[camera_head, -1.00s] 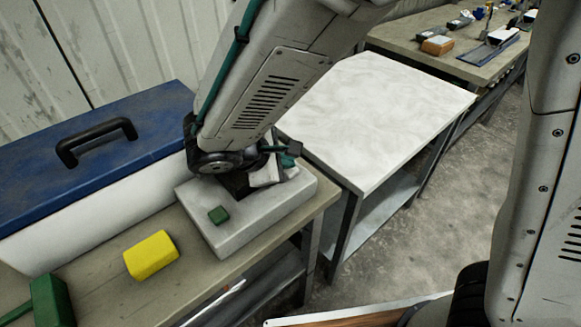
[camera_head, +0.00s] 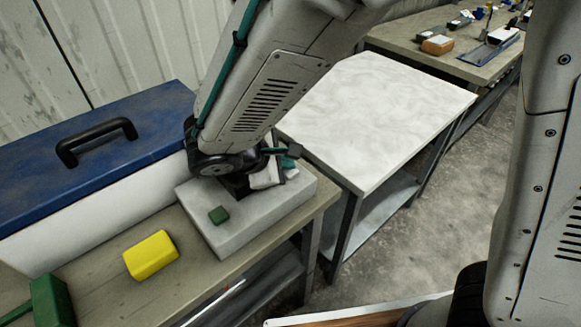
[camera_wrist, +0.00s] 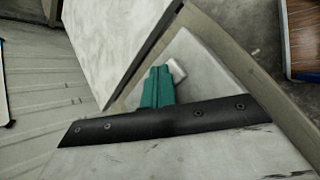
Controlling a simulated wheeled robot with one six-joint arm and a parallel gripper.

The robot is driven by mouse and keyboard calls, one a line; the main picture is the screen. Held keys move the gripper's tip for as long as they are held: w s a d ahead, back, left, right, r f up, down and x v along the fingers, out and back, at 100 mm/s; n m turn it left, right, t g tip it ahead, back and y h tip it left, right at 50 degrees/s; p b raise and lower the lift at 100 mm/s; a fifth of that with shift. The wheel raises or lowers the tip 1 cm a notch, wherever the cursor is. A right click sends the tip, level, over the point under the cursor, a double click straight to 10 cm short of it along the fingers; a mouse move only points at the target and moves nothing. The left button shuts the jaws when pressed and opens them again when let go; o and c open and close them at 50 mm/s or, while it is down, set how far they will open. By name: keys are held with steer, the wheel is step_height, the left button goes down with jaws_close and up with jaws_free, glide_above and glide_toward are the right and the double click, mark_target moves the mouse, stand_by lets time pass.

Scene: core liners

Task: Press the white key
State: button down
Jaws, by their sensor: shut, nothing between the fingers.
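The white key (camera_wrist: 177,69) is a small white block on the grey key box (camera_wrist: 192,53), near its corner in the wrist view. My gripper (camera_wrist: 158,72) is shut and empty, its teal fingertips just left of the key in that view; I cannot tell whether they touch it. In the head view my gripper (camera_head: 287,162) is low over the right part of the grey box (camera_head: 240,232), and the white key (camera_head: 292,173) shows only partly beside the fingers.
The box stands on a workbench with a yellow block (camera_head: 151,255) and a green object (camera_head: 50,300) to its left. A blue-lidded case (camera_head: 100,165) with a black handle is behind. A white-topped table (camera_head: 380,110) is right, across a small gap.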

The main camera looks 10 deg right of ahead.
mark_target(286, 172)
steer(key=shift+r, duration=0.8)
steer(key=shift+r, duration=0.1)
steer(key=shift+r, duration=2.4)
steer(key=s, duration=0.1)
steer(key=s+d+m+g, duration=0.1)
steer(key=s+d+f+m+g, duration=0.1)
steer(key=s, duration=0.1)
steer(key=shift+d+f, duration=0.1)
steer(key=shift+d, duration=0.05)
steer(key=s+d+r+m+g+y, duration=0.1)
steer(key=s+d+r+m+y, duration=0.2)
steer(key=s+d+m, duration=0.4)
steer(key=s+d+r+m+g+y, duration=0.1)
steer(key=s+d+r+m+y, duration=0.3)
steer(key=s+d+m, duration=0.3)
steer(key=d+r+m, duration=0.1)
steer(key=d, duration=0.4)
steer(key=shift+s+d+r+g, duration=0.2)
steer(key=shift+s+d+g, duration=0.1)
steer(key=shift+s+d, duration=0.1)
